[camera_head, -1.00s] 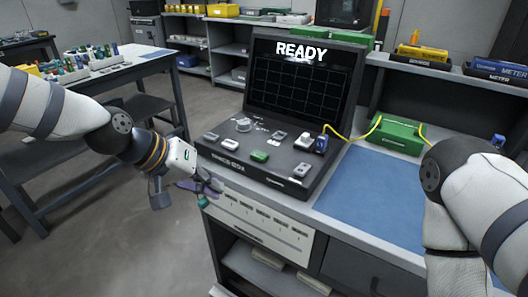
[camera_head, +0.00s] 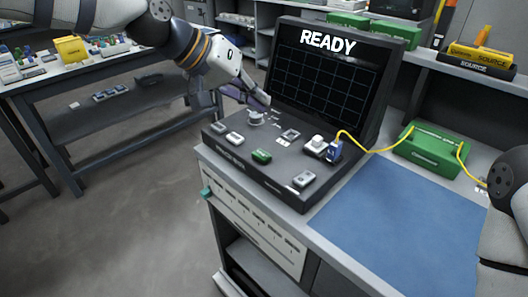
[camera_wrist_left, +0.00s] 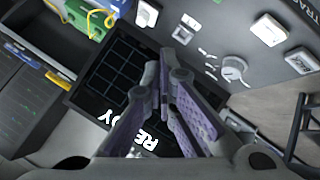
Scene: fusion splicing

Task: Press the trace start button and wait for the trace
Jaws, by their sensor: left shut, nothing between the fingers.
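The console (camera_head: 290,185) has a dark gridded screen (camera_head: 322,85) that reads READY; the screen also shows upside down in the left wrist view (camera_wrist_left: 112,75). A green button (camera_head: 261,156) sits on its sloped panel among several pale buttons and a round knob (camera_head: 255,118). The knob also shows in the left wrist view (camera_wrist_left: 234,70). My left gripper (camera_head: 264,103) is shut and empty, above the panel's back left part near the knob and screen. Its purple fingertips meet in the left wrist view (camera_wrist_left: 164,92). My right gripper is out of view.
A blue connector (camera_head: 334,151) at the panel's right links by a yellow cable to a green box (camera_head: 432,147). A blue mat (camera_head: 400,225) lies clear right of the console. Source boxes (camera_head: 478,60) sit on the shelf behind. A cluttered bench (camera_head: 110,68) stands left.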

